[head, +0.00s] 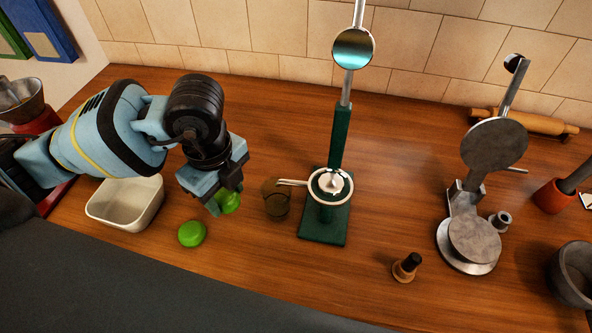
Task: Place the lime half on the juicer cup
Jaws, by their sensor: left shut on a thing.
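My left gripper (226,208) is shut on a green lime half (230,202) and holds it above the wooden counter, left of the juicer. The fingers hide part of this lime half. A second green lime piece (192,234) lies on the counter just below and left of the gripper. The green juicer (339,140) stands upright in the middle, with a round metal cup (331,185) on a ring and a shiny round press piece above it. The cup looks empty of lime. My right gripper is not in view.
A small dark glass (277,203) stands close to the juicer's left side. A white bin (127,203) is left of the gripper. A grey metal press (473,235) and a small wooden-based tamper (406,268) stand to the right. The tiled wall closes the back.

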